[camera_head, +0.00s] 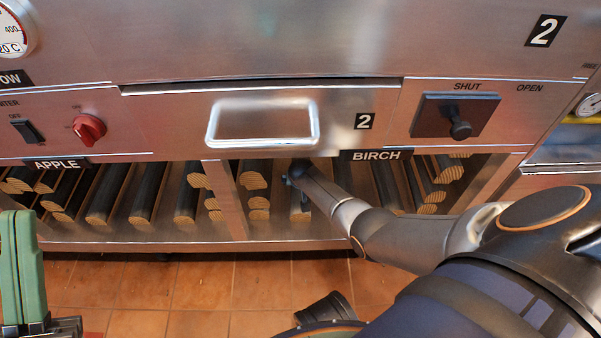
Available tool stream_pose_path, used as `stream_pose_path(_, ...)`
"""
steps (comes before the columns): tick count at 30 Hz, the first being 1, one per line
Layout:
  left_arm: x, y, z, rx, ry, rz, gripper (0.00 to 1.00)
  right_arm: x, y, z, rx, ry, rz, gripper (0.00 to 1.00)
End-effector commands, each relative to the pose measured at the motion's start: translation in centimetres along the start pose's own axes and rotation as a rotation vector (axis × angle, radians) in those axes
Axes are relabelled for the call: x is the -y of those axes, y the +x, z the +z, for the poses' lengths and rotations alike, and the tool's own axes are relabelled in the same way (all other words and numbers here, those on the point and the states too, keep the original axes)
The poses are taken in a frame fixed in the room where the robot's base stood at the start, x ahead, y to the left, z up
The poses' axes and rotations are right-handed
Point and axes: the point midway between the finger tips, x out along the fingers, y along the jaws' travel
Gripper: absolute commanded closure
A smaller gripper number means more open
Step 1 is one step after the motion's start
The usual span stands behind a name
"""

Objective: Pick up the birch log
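Birch logs lie in the low rack under the BIRCH label (376,155), their pale sawn ends facing me. One birch log (301,216) lies right below my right gripper (297,180). That arm comes in from the right and reaches in under the drawer. The gripper is small and partly hidden by its own wrist. I cannot tell whether its fingers touch the log. My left gripper (18,235), green, is upright at the lower left edge, away from the logs. The frame edge cuts it off, and its finger gap is unclear.
The closed drawer with its handle (262,122) overhangs the rack. A divider (225,198) separates the birch logs from the apple logs (105,195) at left. A front ledge (150,236) runs below the logs. A red knob (89,128) and a damper lever (459,124) stick out above.

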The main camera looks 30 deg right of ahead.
Motion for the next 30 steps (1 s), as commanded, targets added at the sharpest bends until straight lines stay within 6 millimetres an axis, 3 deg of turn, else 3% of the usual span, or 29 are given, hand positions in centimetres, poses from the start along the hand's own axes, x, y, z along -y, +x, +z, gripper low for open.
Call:
stream_pose_path(9,-0.12,-0.13,0.13,0.002,-0.001,0.001,1.00,0.01,0.16,-0.08,-0.001,0.000,0.000,0.02)
stream_pose_path(30,-0.03,-0.19,0.17,0.003,0.005,0.005,1.00,0.02,0.17,-0.01,0.000,0.000,-0.001,0.81)
